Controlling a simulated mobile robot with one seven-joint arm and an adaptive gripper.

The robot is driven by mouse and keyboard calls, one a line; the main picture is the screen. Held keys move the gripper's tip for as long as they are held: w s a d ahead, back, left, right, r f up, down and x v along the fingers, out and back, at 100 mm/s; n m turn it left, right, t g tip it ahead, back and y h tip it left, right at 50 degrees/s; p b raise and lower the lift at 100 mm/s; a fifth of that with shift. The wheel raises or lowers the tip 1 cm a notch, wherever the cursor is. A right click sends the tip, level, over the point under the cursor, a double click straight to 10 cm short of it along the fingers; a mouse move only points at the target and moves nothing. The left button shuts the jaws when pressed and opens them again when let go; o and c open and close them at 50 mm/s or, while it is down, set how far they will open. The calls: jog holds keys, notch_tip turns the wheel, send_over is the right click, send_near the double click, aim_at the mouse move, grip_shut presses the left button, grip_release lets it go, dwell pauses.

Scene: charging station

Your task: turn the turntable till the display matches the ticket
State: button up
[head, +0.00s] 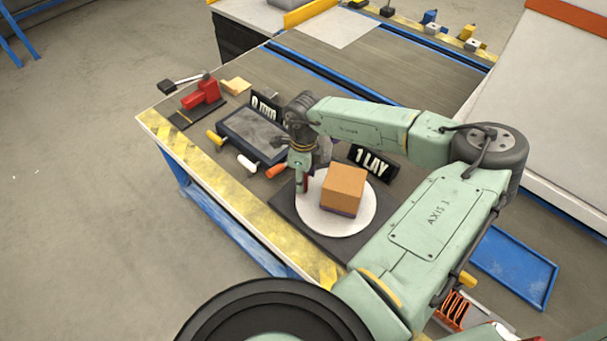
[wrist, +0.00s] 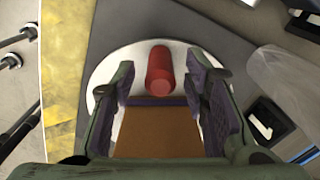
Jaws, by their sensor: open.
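The turntable, a white round disc (head: 325,223) on a dark square base, is near the table's front edge in the head view. A brown-orange box (head: 343,190) stands on it. In the wrist view, a red cylinder (wrist: 159,68) stands on the disc (wrist: 135,55) beyond the box (wrist: 158,132). My gripper (head: 303,182) is low over the disc at the box's left. In the wrist view my gripper (wrist: 160,82) is open, its fingers apart on either side of the box's far edge; contact cannot be told. I cannot make out a ticket.
A dark tray (head: 245,135), coloured-handled tools (head: 246,163) and a red clamp-like device (head: 202,92) are left of the turntable. The table's yellow striped edge (head: 215,195) is close by.

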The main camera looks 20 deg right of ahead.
jog(key=shift+f, duration=0.15)
jog(key=shift+c, duration=0.3)
grip_shut()
dwell(0.6)
